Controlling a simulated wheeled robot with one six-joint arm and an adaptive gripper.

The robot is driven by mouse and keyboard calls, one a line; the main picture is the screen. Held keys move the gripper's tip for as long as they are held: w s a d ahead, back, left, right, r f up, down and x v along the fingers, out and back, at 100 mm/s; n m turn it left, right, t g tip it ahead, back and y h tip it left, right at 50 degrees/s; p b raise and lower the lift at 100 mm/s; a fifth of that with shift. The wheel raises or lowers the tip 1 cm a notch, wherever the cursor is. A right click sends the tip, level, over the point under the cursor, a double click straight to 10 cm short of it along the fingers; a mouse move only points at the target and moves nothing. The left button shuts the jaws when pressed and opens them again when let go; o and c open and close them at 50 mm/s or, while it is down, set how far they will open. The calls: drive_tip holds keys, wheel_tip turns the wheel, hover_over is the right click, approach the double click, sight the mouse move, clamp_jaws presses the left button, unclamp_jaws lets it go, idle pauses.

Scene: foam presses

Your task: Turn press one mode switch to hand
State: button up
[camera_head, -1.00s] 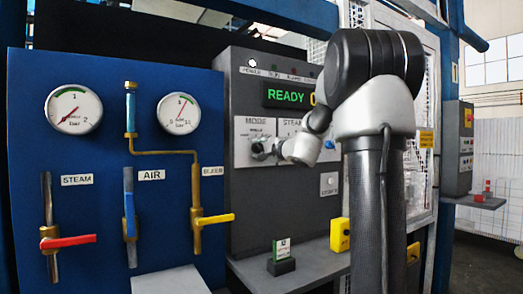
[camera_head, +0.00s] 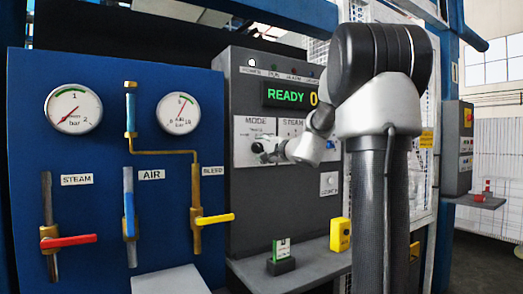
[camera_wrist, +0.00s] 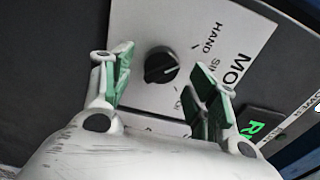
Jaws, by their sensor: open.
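The mode switch (camera_wrist: 161,67) is a round black knob on a white plate lettered MODE (camera_wrist: 222,70), with HAND printed near one of its marks. In the wrist view it lies beyond and between my fingertips, and its white pointer line is turned away from the HAND mark. My gripper (camera_wrist: 162,88) is open, with green-padded fingers either side of the knob, apparently not touching it. In the head view my gripper (camera_head: 262,150) is in front of the MODE plate (camera_head: 254,128) and hides the knob.
The press panel display (camera_head: 289,94) reads READY. A blue board at left carries gauges and the red steam valve handle (camera_head: 68,241), with a yellow bleed handle (camera_head: 215,219). A yellow box (camera_head: 340,235) and a small green-and-white card holder (camera_head: 281,256) stand on the shelf below.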

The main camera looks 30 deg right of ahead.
drive_tip(key=s, duration=1)
drive_tip(key=shift+s, duration=0.25)
drive_tip(key=shift+d, duration=0.1)
drive_tip(key=s+a+f+n+g+y, duration=0.2)
drive_tip(key=s+a+f+n+g, duration=0.15)
drive_tip(key=s+f, duration=0.45)
drive_tip(key=s+a+f+n+g+y, duration=0.1)
drive_tip(key=s+a+f+n+g, duration=0.2)
drive_tip(key=s+f+g, duration=0.5)
drive_tip(key=s+a+f+n+g+h, duration=0.1)
drive_tip(key=s+a+f+n, duration=0.1)
drive_tip(key=s+n, duration=0.3)
drive_tip(key=s+a+f+n+g+h, duration=0.1)
drive_tip(key=s+a+f+n+h, duration=0.1)
drive_tip(key=s+f+n, duration=0.2)
drive_tip(key=s+n, duration=0.2)
drive_tip(key=s, duration=0.1)
drive_tip(key=shift+s+f+h, duration=0.25)
drive_tip(key=shift+f+h, duration=0.05)
